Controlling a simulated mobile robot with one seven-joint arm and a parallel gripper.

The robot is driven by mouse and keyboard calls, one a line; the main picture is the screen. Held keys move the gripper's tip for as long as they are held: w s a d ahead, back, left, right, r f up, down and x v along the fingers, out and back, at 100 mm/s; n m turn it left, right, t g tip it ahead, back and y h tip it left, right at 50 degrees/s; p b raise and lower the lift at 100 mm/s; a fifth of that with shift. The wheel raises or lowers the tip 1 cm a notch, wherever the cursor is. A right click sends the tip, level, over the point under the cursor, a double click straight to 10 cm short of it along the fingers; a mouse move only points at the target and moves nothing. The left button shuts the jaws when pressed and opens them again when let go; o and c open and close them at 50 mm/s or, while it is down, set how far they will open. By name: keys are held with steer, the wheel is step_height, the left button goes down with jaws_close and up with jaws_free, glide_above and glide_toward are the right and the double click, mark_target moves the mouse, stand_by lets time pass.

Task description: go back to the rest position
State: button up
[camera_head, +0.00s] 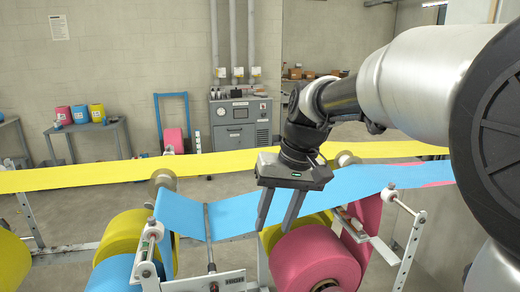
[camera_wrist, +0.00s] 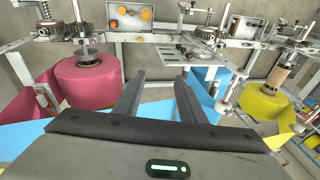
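My gripper (camera_head: 278,212) is in the middle of the head view, pointing down, with its two fingers apart. It is above and in front of the blue web and near the pink roll (camera_head: 312,258). In the wrist view my gripper (camera_wrist: 162,82) shows two dark fingers spread with nothing held between them. The pink roll also shows at left in the wrist view (camera_wrist: 82,82). The blue web (camera_head: 240,212) runs across the rollers; part of it is hidden behind the gripper. My arm covers the right side of the head view.
A yellow web (camera_head: 100,176) stretches across behind the blue one. Yellow rolls (camera_head: 122,237) and a blue roll (camera_head: 112,272) sit at lower left. A metal frame post (camera_head: 410,245) stands at right. A grey cabinet (camera_head: 240,122) and a side table (camera_head: 88,128) with coloured containers stand at the back.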

steer(key=s+d+m+t+h, duration=0.1)
steer(key=s+d+t, duration=0.1)
steer(key=s+d, duration=0.3)
steer(key=s+d+m+t+h+p, duration=0.1)
steer(key=s+d, duration=0.5)
steer(key=s, duration=0.6)
steer(key=shift+d+r+t+h, duration=0.2)
steer(key=shift+t+h, duration=0.1)
steer(key=shift+t, duration=0.4)
